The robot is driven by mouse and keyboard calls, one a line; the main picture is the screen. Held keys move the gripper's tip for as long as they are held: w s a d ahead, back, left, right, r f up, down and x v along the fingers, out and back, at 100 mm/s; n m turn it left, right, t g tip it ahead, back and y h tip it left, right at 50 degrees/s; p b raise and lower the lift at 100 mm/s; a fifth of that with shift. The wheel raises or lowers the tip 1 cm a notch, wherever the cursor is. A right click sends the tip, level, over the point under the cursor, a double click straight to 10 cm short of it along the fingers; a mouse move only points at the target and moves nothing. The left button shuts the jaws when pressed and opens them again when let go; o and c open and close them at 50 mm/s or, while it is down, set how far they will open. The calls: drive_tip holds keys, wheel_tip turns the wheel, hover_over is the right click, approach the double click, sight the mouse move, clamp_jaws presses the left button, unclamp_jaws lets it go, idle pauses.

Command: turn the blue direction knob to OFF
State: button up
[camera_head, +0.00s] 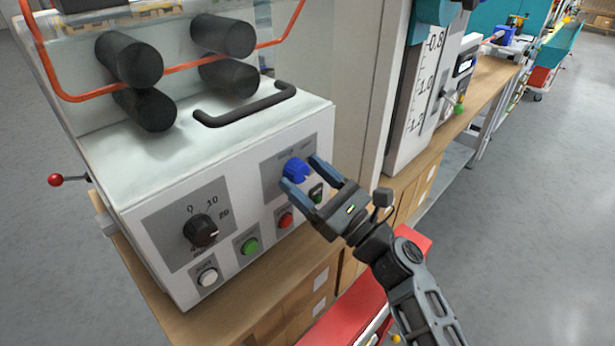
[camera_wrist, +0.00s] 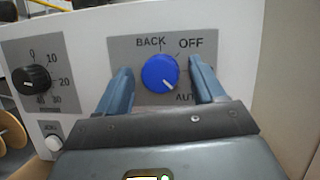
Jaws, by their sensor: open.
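The blue direction knob (camera_head: 296,169) sits on a grey plate on the front of the white machine. In the wrist view the knob (camera_wrist: 158,73) has the labels BACK above left, OFF above right and AUTO below right. Its pale pointer mark appears to face lower right, towards AUTO. My gripper (camera_head: 300,172) is open at the knob, one finger on each side. In the wrist view the fingers of my gripper (camera_wrist: 161,70) stand left and right of the knob, with a visible gap on both sides. The left finger and palm hide part of the plate.
A black dial (camera_head: 201,231) is left on the same panel. A green button (camera_head: 249,245), red button (camera_head: 285,219) and white button (camera_head: 208,277) sit low on the panel. A black handle (camera_head: 245,106) and black rollers (camera_head: 222,37) are above. A red-tipped lever (camera_head: 56,180) sticks out left.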

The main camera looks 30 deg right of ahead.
drive_tip(key=shift+c, duration=0.2)
drive_tip(key=c, duration=1)
